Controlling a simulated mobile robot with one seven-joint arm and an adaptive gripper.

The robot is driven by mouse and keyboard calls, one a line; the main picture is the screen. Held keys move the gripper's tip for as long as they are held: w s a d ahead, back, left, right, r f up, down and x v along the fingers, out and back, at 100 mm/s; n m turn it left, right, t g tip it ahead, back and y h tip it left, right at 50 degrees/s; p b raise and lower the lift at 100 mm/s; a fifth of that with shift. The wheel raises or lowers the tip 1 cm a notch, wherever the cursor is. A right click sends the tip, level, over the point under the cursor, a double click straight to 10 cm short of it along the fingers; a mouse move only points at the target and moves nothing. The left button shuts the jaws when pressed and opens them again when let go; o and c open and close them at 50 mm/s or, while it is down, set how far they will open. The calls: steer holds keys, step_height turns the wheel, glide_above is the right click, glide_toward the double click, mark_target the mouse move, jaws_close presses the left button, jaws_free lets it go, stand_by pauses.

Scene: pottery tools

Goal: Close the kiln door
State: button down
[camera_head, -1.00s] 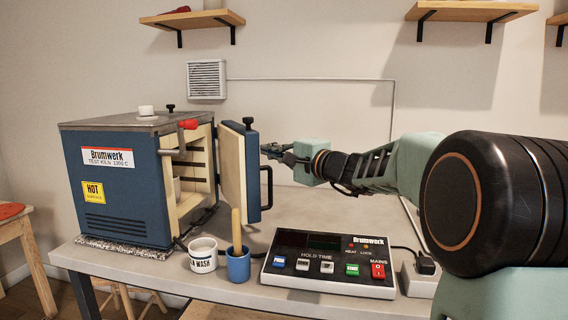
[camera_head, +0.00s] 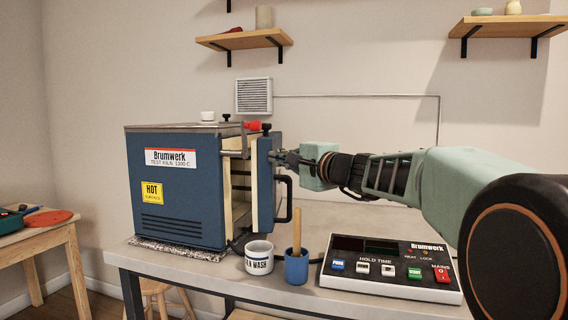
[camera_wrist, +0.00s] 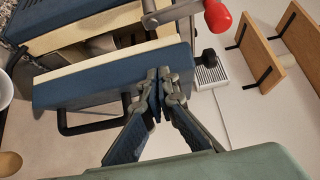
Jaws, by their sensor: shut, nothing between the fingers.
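The blue kiln (camera_head: 180,190) stands on the table at the left in the head view. Its door (camera_head: 264,187) is partly open, with a narrow gap showing the cream interior. The black door handle (camera_head: 286,197) faces right; it also shows in the wrist view (camera_wrist: 90,128). My gripper (camera_head: 279,157) is shut and empty at the door's outer face, near its upper part. In the wrist view my fingertips (camera_wrist: 160,78) are against or very near the blue door face (camera_wrist: 100,80); exact contact is hard to tell. A red-knobbed latch lever (camera_head: 252,125) sits at the kiln's top front.
A white cup (camera_head: 259,257) and a blue cup (camera_head: 297,266) with a wooden stick stand in front of the door. The control box (camera_head: 390,270) lies to the right on the table (camera_head: 180,265). Shelves hang on the wall above.

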steer(key=shift+a, duration=0.3)
steer(key=shift+d, duration=0.1)
stand_by(0.3)
